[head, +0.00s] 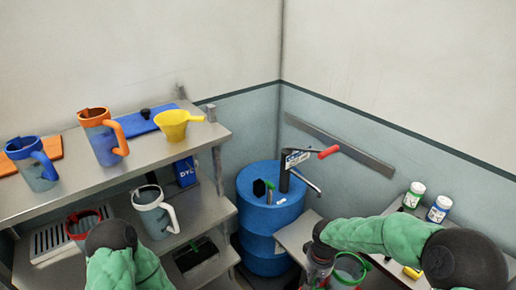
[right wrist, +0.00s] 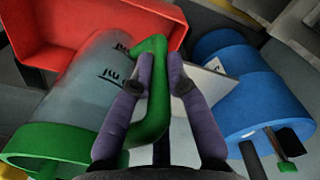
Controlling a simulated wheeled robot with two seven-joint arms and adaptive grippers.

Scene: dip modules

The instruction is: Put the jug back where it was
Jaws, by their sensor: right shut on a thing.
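The jug with a green rim and green handle (right wrist: 92,90) is clear-walled with dark markings; it also shows at the bottom of the head view (head: 348,271), partly cut off by the frame edge. My right gripper (right wrist: 160,72) is shut on its green handle, one finger on each side. The jug appears tilted in the wrist view. In the head view my right arm covers part of the area around it. My left arm shows at the lower left of the head view, but its gripper does not show.
Jugs with blue (head: 36,165), orange (head: 103,137) and white (head: 155,212) handles stand on the left shelves, with a yellow scoop (head: 173,124). A red-rimmed jug (head: 88,226) is behind my left arm. A blue drum (head: 262,221) with a pump stands centrally. Two bottles (head: 438,209) are right.

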